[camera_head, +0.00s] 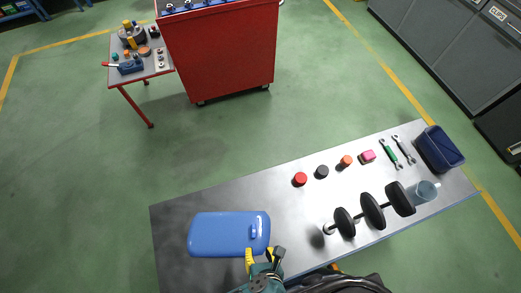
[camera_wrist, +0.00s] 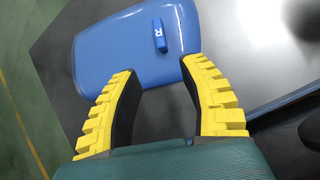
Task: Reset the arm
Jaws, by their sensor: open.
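My gripper (camera_head: 260,254) is over the front edge of the grey metal bench (camera_head: 290,215) in the head view. In the wrist view my gripper (camera_wrist: 160,82) shows two yellow ribbed fingers with black inner pads, spread apart with nothing between them. A blue tray (camera_head: 215,235) lies on the left part of the bench, just beyond the fingertips. It also shows in the wrist view (camera_wrist: 110,52). A small blue block with a white mark (camera_head: 254,232) rests on the tray near its right side, and it shows in the wrist view (camera_wrist: 159,36).
A red cabinet (camera_head: 220,55) stands behind.

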